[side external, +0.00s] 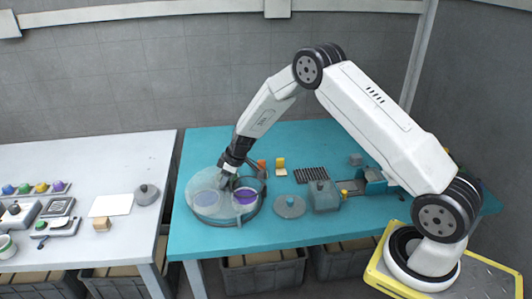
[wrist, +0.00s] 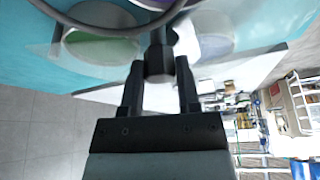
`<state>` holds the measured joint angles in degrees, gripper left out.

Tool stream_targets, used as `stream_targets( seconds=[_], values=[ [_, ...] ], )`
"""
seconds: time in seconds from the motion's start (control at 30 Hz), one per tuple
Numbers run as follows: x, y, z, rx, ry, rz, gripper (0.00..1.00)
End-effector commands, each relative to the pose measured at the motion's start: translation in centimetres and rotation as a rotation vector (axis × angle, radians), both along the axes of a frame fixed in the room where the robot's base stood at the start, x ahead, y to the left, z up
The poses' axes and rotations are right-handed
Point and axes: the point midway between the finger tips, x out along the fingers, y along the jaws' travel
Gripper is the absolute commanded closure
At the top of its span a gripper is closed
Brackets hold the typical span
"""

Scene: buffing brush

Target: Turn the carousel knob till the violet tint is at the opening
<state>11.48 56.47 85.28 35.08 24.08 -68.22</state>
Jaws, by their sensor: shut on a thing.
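The round carousel (side external: 196,215) with a see-through cover stands at the left end of the teal table. My gripper (side external: 227,177) reaches down to its middle. In the wrist view its fingers (wrist: 160,75) are shut on the dark carousel knob (wrist: 158,63). The violet tint (side external: 245,197) shows vividly at the carousel's right front, apparently within the dark-rimmed opening; exact alignment is hard to tell. A paler tint (side external: 206,201) shows through the cover at left. In the wrist view a green tint (wrist: 100,46) lies upper left, and violet is only a sliver at the top edge.
A grey round lidded piece (side external: 289,206) and a grey-green box (side external: 324,196) stand right of the carousel. Small orange (side external: 261,165) and yellow (side external: 281,163) items stand behind. A white table (side external: 90,170) at left holds coloured balls, trays and a grey weight-like piece (side external: 146,194).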

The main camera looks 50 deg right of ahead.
Motion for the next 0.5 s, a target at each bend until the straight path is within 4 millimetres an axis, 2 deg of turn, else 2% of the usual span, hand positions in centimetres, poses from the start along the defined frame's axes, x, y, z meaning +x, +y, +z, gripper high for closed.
stream_targets(
  seconds=[0.5],
  values=[
    [0.18,-0.18,-0.01,-0.001,-0.002,0.399,1.00]
  ],
)
